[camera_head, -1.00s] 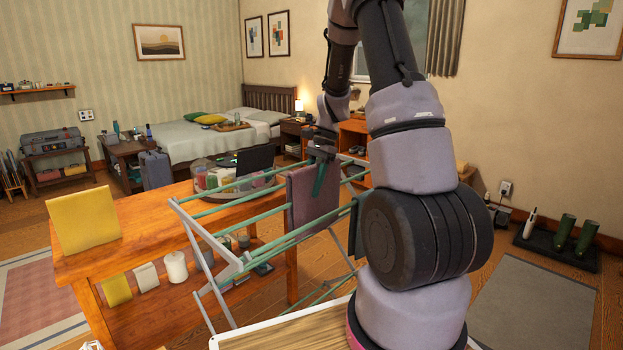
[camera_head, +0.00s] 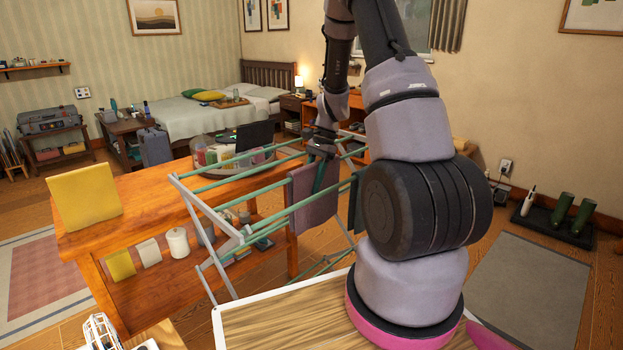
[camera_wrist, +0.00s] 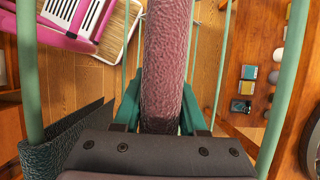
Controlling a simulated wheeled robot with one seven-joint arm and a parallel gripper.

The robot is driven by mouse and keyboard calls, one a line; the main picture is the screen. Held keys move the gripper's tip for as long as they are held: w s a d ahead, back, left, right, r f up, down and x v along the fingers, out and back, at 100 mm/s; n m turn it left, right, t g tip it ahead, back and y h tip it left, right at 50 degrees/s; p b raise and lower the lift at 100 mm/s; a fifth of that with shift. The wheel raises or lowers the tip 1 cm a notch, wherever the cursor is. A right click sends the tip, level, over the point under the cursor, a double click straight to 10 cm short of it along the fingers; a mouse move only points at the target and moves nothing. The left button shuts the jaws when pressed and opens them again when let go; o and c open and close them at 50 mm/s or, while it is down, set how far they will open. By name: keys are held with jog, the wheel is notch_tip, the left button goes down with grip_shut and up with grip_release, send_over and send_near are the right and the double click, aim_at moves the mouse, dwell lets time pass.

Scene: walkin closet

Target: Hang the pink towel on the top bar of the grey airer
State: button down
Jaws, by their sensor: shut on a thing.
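The grey airer (camera_head: 240,237) with green bars stands in front of the wooden table in the head view. The pink towel (camera_head: 313,208) hangs folded at the airer's right part, among its upper bars. My gripper (camera_head: 323,172) is shut on the towel's upper fold and points down. In the wrist view the towel (camera_wrist: 166,60) runs as a rounded fold between my two green fingers (camera_wrist: 160,108). A green bar (camera_wrist: 30,75) passes on the left and another (camera_wrist: 290,80) on the right. Whether a bar lies inside the fold is hidden.
A dark green cloth (camera_wrist: 60,140) hangs beside my gripper on the left of the wrist view.

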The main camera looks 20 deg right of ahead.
jog(key=shift+f, duration=0.1)
jog(key=shift+c, duration=1.9)
grip_release()
jog(key=v, duration=1.1)
jog(key=s+a+r+n+t+h, duration=0.1)
jog(key=s+a+r+n+t, duration=0.3)
jog(key=s+r, duration=0.7)
jog(key=s+a+r+n+t+h, duration=0.1)
jog(key=s+a+r+n+t, duration=0.4)
jog(key=s+r, duration=0.6)
jog(key=shift+a+r, duration=0.3)
jog(key=shift+a, duration=0.5)
